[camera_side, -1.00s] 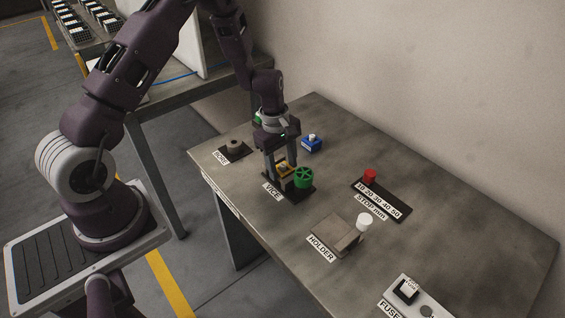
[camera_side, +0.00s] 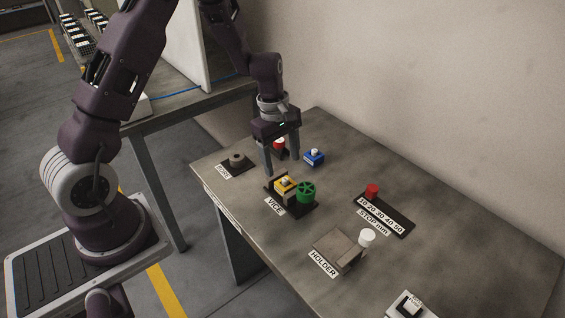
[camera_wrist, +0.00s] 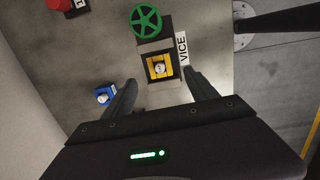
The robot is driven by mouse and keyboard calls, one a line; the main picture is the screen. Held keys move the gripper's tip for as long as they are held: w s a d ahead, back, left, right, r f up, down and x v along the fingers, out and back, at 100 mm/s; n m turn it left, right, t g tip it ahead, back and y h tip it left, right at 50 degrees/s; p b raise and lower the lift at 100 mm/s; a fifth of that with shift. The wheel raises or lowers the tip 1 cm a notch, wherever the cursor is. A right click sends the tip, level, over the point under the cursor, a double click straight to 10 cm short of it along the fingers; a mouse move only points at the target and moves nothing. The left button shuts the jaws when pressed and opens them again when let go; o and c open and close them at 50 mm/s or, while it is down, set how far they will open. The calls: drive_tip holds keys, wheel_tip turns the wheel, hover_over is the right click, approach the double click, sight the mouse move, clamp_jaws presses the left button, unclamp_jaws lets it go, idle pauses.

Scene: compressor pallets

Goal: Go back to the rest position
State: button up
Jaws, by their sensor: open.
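My gripper (camera_side: 282,168) is open and empty, pointing down just above and behind the vice. In the wrist view its two fingers (camera_wrist: 160,90) stand wide apart, with the vice beyond their tips. The vice (camera_side: 292,207) has a green handwheel (camera_side: 306,191) and holds a yellow block (camera_side: 284,185) with a pale round top. The yellow block also shows in the wrist view (camera_wrist: 150,66), apart from the fingers.
The bore fixture (camera_side: 237,161) is at left. The stop (camera_side: 385,213), holder (camera_side: 338,248) and fuse fixture (camera_side: 408,306) are at right. The space above the table is clear.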

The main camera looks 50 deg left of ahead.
drive_tip(key=s+d+r+m+t, duration=0.1)
drive_tip(key=s+d+r+m, duration=0.3)
drive_tip(key=r, duration=0.5)
drive_tip(key=s+d+r+m+t, duration=0.15)
drive_tip(key=s+r+m, duration=0.35)
drive_tip(key=r, duration=0.5)
drive_tip(key=s+d+r+m+t, duration=0.1)
drive_tip(key=s+m, duration=0.3)
drive_tip(key=s, duration=0.4)
drive_tip(key=s+d+r+m+t+y, duration=0.1)
drive_tip(key=s+r+m, duration=0.2)
drive_tip(key=s+m, duration=0.2)
drive_tip(key=s, duration=0.2)
drive_tip(key=shift+s+r, duration=0.25)
drive_tip(key=shift+s, duration=0.15)
